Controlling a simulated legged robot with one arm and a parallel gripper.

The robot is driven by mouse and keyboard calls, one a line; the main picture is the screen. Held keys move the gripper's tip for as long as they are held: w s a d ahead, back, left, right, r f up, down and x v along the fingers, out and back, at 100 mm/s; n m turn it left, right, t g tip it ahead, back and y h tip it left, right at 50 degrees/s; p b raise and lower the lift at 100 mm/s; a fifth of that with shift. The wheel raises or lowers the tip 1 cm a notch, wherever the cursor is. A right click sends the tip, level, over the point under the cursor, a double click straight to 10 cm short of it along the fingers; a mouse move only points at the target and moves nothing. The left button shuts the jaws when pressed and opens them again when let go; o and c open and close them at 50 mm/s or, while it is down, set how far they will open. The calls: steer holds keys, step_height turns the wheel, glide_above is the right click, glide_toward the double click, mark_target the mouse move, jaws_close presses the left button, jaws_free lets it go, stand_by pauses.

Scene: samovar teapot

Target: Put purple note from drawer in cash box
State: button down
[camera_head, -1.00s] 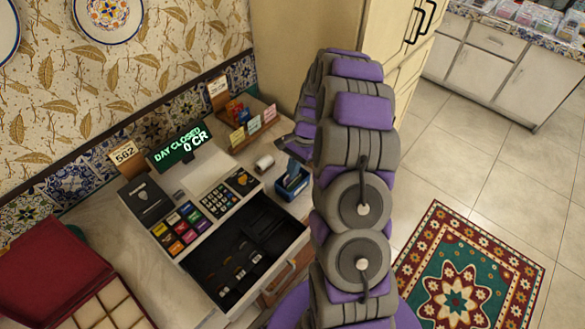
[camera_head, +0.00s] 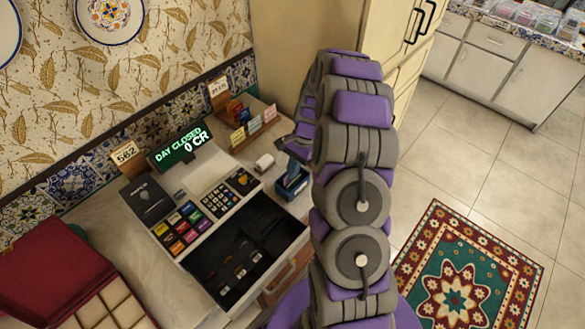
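The cash register stands on the counter, its green screen (camera_head: 181,145) reading "DAY CLOSED 0 CR". Its black drawer (camera_head: 222,292) is pulled open and looks mostly empty, with a few small items in the front slots. I cannot make out a purple note in it. A red box (camera_head: 50,270) with its lid up and pale compartments (camera_head: 112,304) sits at the lower left; I cannot tell if it is the cash box. My gripper (camera_head: 290,146) is partly visible behind my arm, above the counter's right end. Its fingers are too hidden to read.
A small blue holder (camera_head: 293,184) and a white roll (camera_head: 264,163) stand right of the register. A wooden card rack (camera_head: 247,133) is behind them. A tall cream cabinet (camera_head: 300,50) stands behind my arm. A patterned rug (camera_head: 465,280) lies on the open tiled floor at right.

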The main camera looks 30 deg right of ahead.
steer(key=c, duration=1.8)
jaws_free()
steer(key=o, duration=0.5)
steer(key=shift+o, duration=0.6)
steer(key=o, duration=0.3)
steer(key=shift+r, duration=0.15)
steer(key=shift+r+p, duration=1.85)
steer(key=shift+r, duration=1.5)
